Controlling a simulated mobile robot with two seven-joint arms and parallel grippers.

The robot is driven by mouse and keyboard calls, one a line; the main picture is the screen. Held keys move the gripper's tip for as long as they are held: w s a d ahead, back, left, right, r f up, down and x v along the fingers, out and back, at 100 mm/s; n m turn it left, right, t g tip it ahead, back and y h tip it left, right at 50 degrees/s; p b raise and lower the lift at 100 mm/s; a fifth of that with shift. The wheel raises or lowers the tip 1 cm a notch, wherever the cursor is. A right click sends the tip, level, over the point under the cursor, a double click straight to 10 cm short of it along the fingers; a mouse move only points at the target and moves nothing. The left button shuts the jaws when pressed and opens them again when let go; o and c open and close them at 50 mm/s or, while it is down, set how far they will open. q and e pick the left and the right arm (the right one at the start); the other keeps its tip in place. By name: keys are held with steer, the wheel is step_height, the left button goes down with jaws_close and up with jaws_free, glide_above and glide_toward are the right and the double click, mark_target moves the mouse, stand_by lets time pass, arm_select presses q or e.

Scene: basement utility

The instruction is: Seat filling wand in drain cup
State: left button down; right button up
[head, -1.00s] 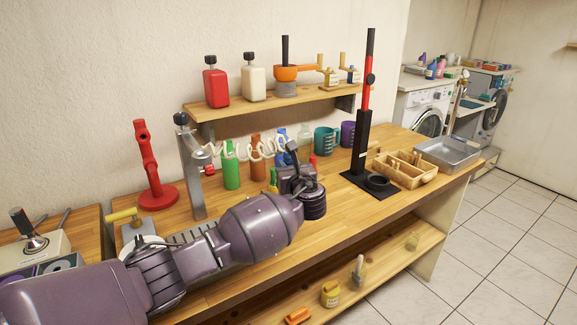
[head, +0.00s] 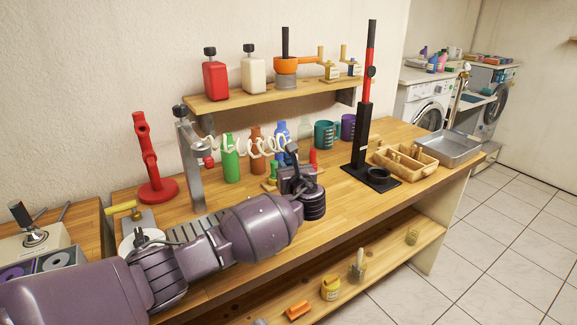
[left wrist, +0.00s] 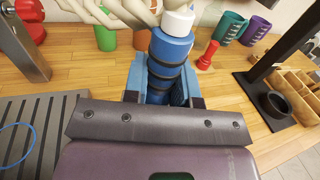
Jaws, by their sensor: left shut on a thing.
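My left gripper (head: 300,181) is over the middle of the bench top, its fingertips mostly hidden by my own wrist. In the left wrist view my left gripper (left wrist: 164,88) is shut on the filling wand (left wrist: 171,50), a blue body with black rings and a white top. A cream coiled hose (head: 255,146) runs from a grey metal post (head: 190,160) toward the wand. A round black cup (head: 378,177) sits on the black base of a red-and-black stand, right of my gripper; I cannot tell whether it is the drain cup. My right gripper is not in view.
Green (head: 230,158) and brown bottles stand behind the hose. A wooden divided box (head: 428,168) and a metal tray (head: 462,155) are at the right. A slotted grey grate (left wrist: 35,130) lies at the left. The front strip of bench right of my gripper is clear.

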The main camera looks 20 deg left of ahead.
arm_select(q)
steer(key=shift+f, duration=0.45)
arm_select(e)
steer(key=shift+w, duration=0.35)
arm_select(q)
steer(key=shift+f, duration=0.4)
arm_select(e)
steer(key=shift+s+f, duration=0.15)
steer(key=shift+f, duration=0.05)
arm_select(q)
steer(key=shift+f+b, duration=0.1)
steer(key=shift+b, duration=0.2)
steer(key=c, duration=0.8)
jaws_free()
steer(key=shift+f, duration=0.1)
steer(key=shift+c, duration=0.2)
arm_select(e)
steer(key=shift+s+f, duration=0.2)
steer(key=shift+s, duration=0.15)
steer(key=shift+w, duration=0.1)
arm_select(q)
steer(key=shift+s+d, duration=0.1)
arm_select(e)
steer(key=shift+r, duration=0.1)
